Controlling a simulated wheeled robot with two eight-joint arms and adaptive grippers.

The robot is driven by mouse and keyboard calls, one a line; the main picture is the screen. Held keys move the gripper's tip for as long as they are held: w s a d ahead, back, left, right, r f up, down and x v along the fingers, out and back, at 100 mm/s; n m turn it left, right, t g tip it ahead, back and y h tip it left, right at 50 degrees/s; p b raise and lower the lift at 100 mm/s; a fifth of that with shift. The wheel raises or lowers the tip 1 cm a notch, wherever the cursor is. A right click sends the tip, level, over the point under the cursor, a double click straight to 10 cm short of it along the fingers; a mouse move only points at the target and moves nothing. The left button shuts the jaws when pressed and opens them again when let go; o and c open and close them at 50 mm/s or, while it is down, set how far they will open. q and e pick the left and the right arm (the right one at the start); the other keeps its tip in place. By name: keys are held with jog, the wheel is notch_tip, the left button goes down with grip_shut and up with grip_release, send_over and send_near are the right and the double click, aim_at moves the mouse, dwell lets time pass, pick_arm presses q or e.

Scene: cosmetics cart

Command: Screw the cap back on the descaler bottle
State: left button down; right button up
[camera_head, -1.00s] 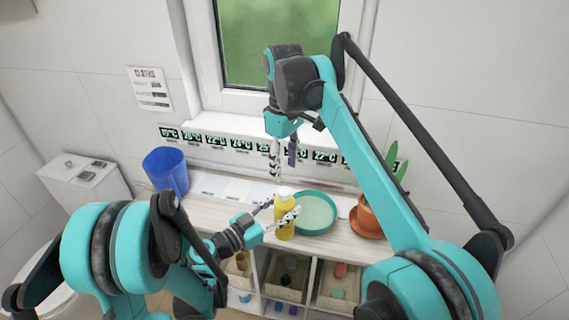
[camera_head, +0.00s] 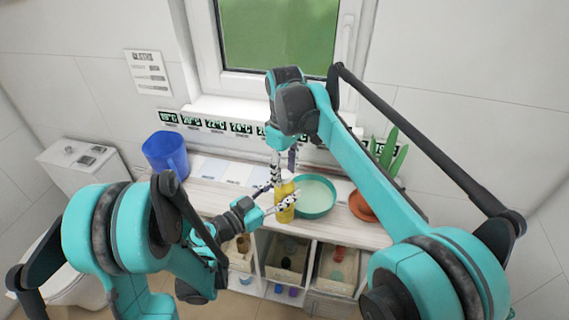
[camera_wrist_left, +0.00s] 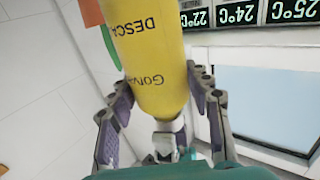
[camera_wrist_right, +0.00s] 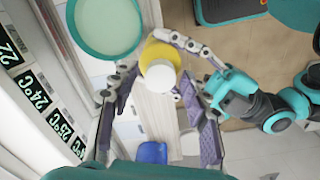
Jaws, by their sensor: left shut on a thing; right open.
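The yellow descaler bottle (camera_head: 285,213) stands upright at the front of the cart top. My left gripper (camera_head: 279,195) is shut around its side; the bottle also fills the left wrist view (camera_wrist_left: 150,60), with its lettering upside down. The white cap (camera_wrist_right: 159,87) shows on top of the bottle (camera_wrist_right: 158,50) in the right wrist view; whether its thread is engaged cannot be told. My right gripper (camera_head: 281,172) points down from above, open, with its fingers apart on either side of the cap.
A teal round dish (camera_head: 316,196) stands right beside the bottle, with a plant in a terracotta pot (camera_head: 361,207) further right. A blue cup (camera_head: 165,153) stands at the left end. Open bins (camera_head: 287,270) sit below. Temperature displays (camera_head: 192,121) line the wall behind.

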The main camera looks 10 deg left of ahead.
grip_shut()
jog(key=m, duration=0.5)
jog(key=shift+o, duration=0.3)
grip_release()
jog(key=shift+r, duration=2.25)
jog(key=shift+c, duration=0.3)
